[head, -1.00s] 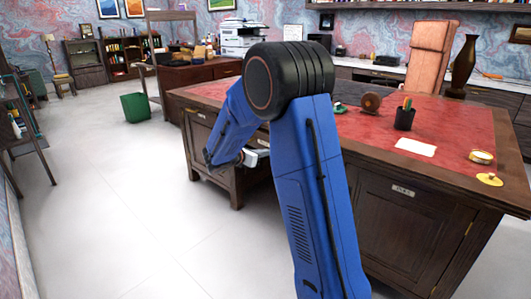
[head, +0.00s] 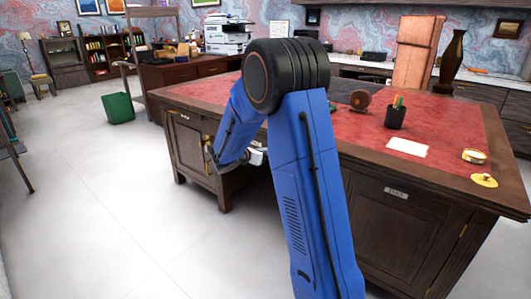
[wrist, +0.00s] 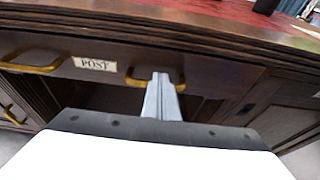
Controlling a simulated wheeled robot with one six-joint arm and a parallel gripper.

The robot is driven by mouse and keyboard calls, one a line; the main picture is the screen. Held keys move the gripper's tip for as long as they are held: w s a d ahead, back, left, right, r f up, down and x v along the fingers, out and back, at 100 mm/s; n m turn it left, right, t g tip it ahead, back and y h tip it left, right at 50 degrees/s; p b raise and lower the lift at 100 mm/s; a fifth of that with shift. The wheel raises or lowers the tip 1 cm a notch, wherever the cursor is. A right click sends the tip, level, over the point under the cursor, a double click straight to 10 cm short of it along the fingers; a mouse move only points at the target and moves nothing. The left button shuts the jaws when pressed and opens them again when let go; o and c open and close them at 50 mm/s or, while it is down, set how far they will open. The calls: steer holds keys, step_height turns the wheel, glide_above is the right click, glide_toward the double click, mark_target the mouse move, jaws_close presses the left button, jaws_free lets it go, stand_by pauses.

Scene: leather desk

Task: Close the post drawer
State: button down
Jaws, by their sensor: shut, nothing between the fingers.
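The post drawer (wrist: 215,79) is in the wrist view, a dark wooden front under the desk top. It has a white POST label (wrist: 95,63). A brass handle (wrist: 32,66) is on its left part and another brass handle (wrist: 133,78) is on its right part. My gripper (wrist: 160,77) is shut and empty, its fingertips in front of the right handle and overlapping it in the picture. I cannot tell whether they touch, or how far the drawer stands out. In the head view, my arm hides the drawer front.
The desk (head: 440,173) has a red leather top with a pen cup (head: 396,117), a paper (head: 408,147) and brass items near its right edge. A cabinet door (head: 398,235) is at the front right. Pale floor (head: 110,220) is free at left.

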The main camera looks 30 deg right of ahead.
steer(key=w+d, duration=0.1)
steer(key=d, duration=0.4)
steer(key=w+d, duration=0.1)
steer(key=d, duration=0.1)
steer(key=shift+w+d, duration=0.3)
steer(key=shift+w, duration=0.05)
steer(key=shift+w+d+r, duration=0.1)
steer(key=shift+w+d, duration=0.05)
steer(key=shift+d, duration=0.1)
steer(key=shift+d+r, duration=0.1)
